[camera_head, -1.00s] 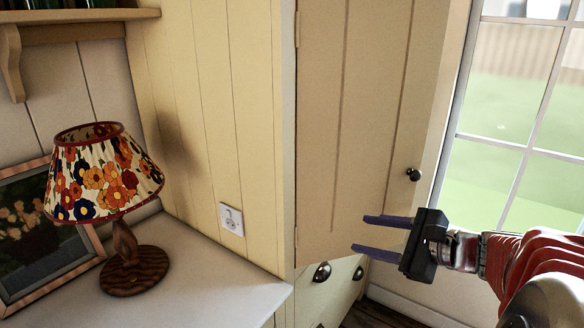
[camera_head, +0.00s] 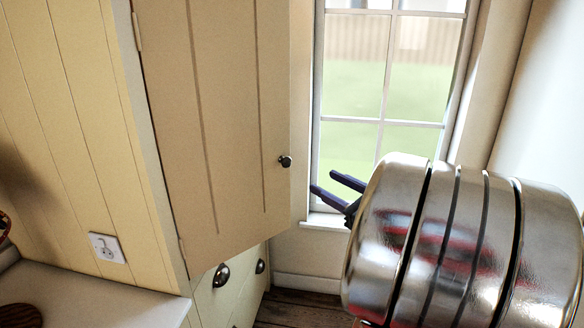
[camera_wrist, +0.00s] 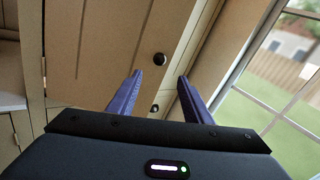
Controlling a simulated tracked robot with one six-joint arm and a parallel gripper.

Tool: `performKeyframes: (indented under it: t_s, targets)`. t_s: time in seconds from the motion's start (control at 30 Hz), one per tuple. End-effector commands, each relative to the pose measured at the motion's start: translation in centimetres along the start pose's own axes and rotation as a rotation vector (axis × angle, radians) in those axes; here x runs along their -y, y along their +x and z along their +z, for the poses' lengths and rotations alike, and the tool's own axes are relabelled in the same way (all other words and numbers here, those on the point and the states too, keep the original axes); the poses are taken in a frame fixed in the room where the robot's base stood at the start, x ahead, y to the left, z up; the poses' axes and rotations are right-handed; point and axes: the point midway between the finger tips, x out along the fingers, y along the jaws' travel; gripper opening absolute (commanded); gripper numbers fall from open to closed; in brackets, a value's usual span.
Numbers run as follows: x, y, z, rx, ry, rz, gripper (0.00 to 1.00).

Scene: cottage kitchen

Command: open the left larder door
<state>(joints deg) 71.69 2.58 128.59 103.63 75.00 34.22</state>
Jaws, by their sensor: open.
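The larder door (camera_head: 215,110) is a tall cream panel with vertical grooves and hinges on its left edge. My gripper (camera_head: 322,181) is open and empty, just right of and slightly below the knob in the head view. In the wrist view, my gripper (camera_wrist: 160,75) points towards the door, with the knob just beyond the gap between its fingertips. The fingers look apart from the knob. My arm hides the gripper's base.
Drawers with dark cup and round pulls (camera_head: 222,275) lie below the door. A window (camera_head: 385,100) with a sill stands close to the right of the door. A pale worktop (camera_head: 90,297) and a wall socket (camera_head: 106,248) are at the left. Wooden floor (camera_head: 295,308) shows below.

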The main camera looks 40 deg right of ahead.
Motion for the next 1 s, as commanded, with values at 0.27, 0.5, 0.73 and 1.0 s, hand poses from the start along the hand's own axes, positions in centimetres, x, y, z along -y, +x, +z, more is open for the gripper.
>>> performKeyframes:
  t_s: [0.27, 0.5, 0.73, 1.0]
  targets:
    - [-0.1, 2.4, 0.0, 0.0, 0.0, 0.004, 0.46]
    - [-0.2, 5.6, -0.1, -0.001, 0.0, 0.005, 0.46]
    - [-0.2, 8.9, 0.0, 0.0, 0.0, 0.005, 0.46]
    - [-0.1, 12.6, 0.0, 0.001, -0.001, 0.004, 0.46]
